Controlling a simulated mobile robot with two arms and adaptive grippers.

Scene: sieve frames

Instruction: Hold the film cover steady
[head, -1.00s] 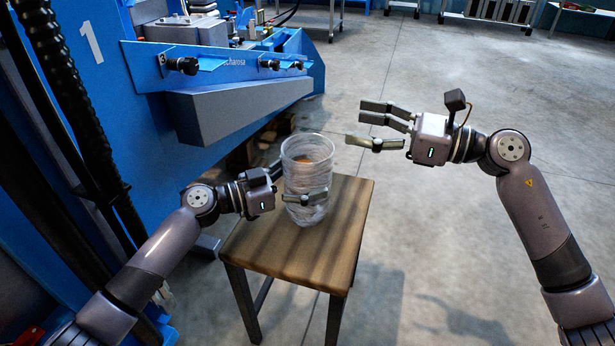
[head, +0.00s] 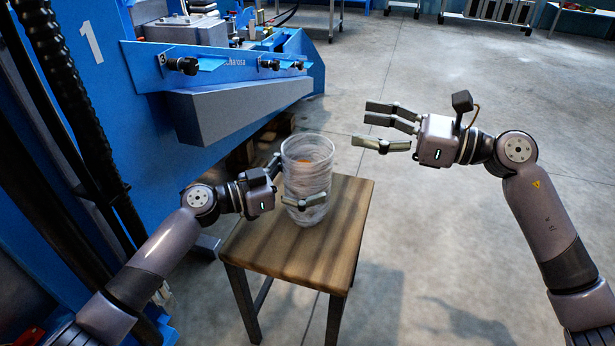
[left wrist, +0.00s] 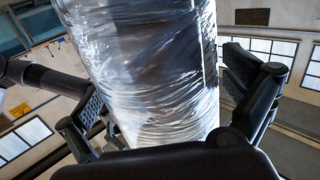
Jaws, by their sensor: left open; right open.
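The film cover (head: 307,172) is a tall, cloudy, wrinkled wrap, upright on the wooden stool, with something orange-brown faintly visible inside near its top. It also fills the middle of the left wrist view (left wrist: 150,75). My left gripper (head: 291,183) is open at its left side, with fingers on both sides of the wrap; in the left wrist view its fingers (left wrist: 165,115) flank the wrap. I cannot tell whether they touch it. My right gripper (head: 385,128) is open and empty in the air, right of the wrap and above the floor, fingers pointing left.
The wooden stool (head: 270,250) has bare top around the wrap. A blue machine (head: 160,110) with a grey beam (head: 235,108) stands close behind and left. Concrete floor (head: 460,90) is open to the right. Trolleys stand far back.

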